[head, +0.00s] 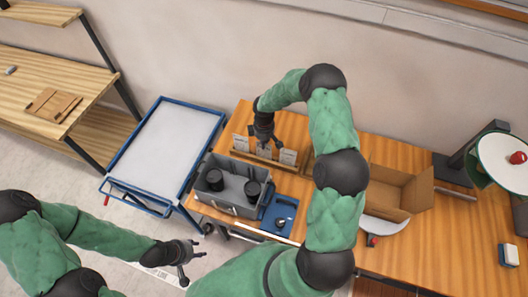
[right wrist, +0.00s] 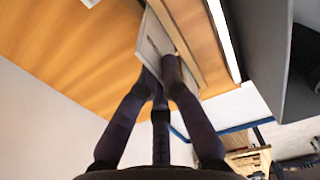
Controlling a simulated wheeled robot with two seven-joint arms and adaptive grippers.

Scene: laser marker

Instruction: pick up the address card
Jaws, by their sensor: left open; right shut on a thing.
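A wooden rack (head: 262,161) on the wooden table holds upright pale cards, one at the left (head: 240,143) and one at the right (head: 288,157). My right gripper (head: 264,142) is at the middle card (head: 263,153). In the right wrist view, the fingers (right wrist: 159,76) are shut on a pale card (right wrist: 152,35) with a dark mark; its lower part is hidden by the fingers. It is close beside the wooden rack (right wrist: 197,40); I cannot tell whether it is still seated. Which card is the address card is not readable. My left gripper (head: 192,261) is open and empty above the floor.
A grey crate (head: 232,192) with black cylinders stands in front of the rack, next to a blue device (head: 279,215). An open cardboard box (head: 397,190) is to the right. A blue-framed cart (head: 165,145) stands left of the table. The floor around my left gripper is fairly clear.

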